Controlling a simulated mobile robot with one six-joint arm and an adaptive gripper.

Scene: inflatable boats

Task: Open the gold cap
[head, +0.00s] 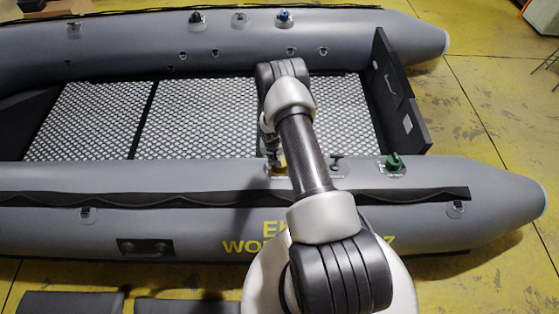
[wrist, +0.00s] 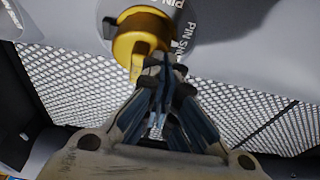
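The gold cap (wrist: 138,42) sits on a round grey valve patch with "PIN" lettering, at the top middle of the wrist view. In the head view the gold cap (head: 279,169) shows as a small yellow spot on the near tube, partly hidden by my arm. My gripper (wrist: 163,66) has its fingers drawn together, with the tips at the lower right edge of the cap. I cannot tell whether they touch it. No gap shows between the tips. In the head view my gripper (head: 270,152) is small and partly hidden behind my arm.
The grey inflatable boat (head: 190,215) fills the scene, with a patterned floor (head: 200,120). A green cap (head: 394,161) sits on the near tube to the right. Blue (head: 283,15) and dark (head: 196,16) caps sit on the far tube. A dark transom (head: 395,90) stands at right.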

